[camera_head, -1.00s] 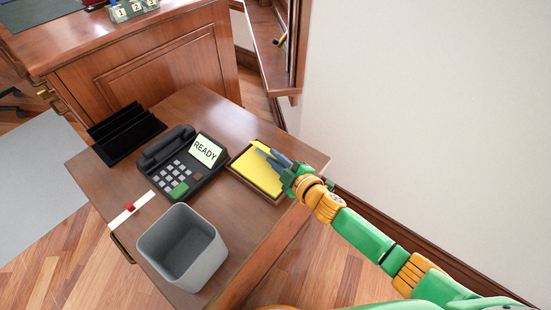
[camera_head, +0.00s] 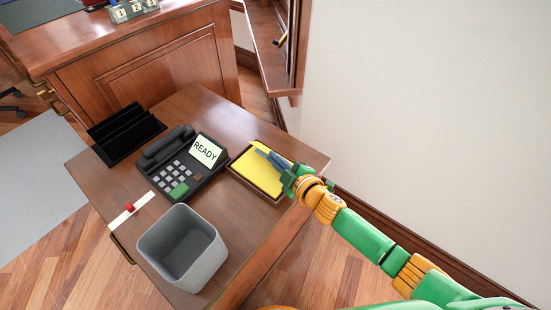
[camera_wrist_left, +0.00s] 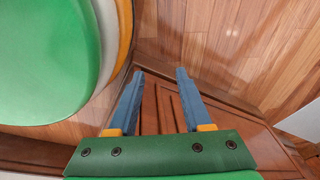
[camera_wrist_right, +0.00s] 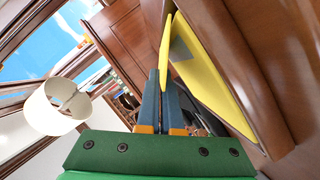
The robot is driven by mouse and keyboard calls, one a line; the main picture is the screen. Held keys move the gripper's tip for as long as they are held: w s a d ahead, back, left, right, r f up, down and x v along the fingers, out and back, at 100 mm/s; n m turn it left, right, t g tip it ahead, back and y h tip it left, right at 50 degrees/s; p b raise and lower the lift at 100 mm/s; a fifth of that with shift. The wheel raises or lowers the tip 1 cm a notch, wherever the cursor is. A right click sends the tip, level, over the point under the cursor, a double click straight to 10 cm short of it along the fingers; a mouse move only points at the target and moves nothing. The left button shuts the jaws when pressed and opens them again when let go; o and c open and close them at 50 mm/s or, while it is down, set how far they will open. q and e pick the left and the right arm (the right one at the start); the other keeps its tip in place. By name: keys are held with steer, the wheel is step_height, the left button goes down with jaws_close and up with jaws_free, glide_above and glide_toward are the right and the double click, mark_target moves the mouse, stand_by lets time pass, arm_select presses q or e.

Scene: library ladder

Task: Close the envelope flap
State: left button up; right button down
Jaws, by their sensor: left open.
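A yellow envelope (camera_head: 250,171) lies in a shallow wooden tray on the right side of the small side table. My right gripper (camera_head: 266,155) reaches over it from the right, low against it. In the right wrist view the right gripper's fingers (camera_wrist_right: 161,85) are close together, with a thin yellow flap (camera_wrist_right: 164,62) between them. The flap stands at an angle to the envelope body (camera_wrist_right: 205,75). Its far edge is partly hidden by the fingers. My left gripper (camera_wrist_left: 158,75) is open and empty, seen only in the left wrist view, above the floor and wooden furniture.
On the side table (camera_head: 215,107) stand a dark telephone (camera_head: 180,168) reading READY, a black letter rack (camera_head: 125,133) and a grey bin (camera_head: 182,248). A white strip with a red slider (camera_head: 129,207) is near the left edge. A wall (camera_head: 430,90) rises at right.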

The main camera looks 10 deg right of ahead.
arm_select(q)
steer(key=shift+f, duration=0.1)
arm_select(e)
steer(key=shift+f, duration=0.1)
stand_by(0.4)
steer(key=shift+s+a+f+n+b, duration=0.15)
steer(key=shift+f+n+b, duration=0.3)
steer(key=shift+b, duration=0.5)
steer(key=shift+r, duration=0.3)
steer(key=c, duration=1.1)
jaws_free()
arm_select(q)
steer(key=shift+w+d+f, duration=0.2)
steer(key=shift+w+f, duration=0.2)
steer(key=shift+w, duration=0.25)
steer(key=shift+p, duration=0.3)
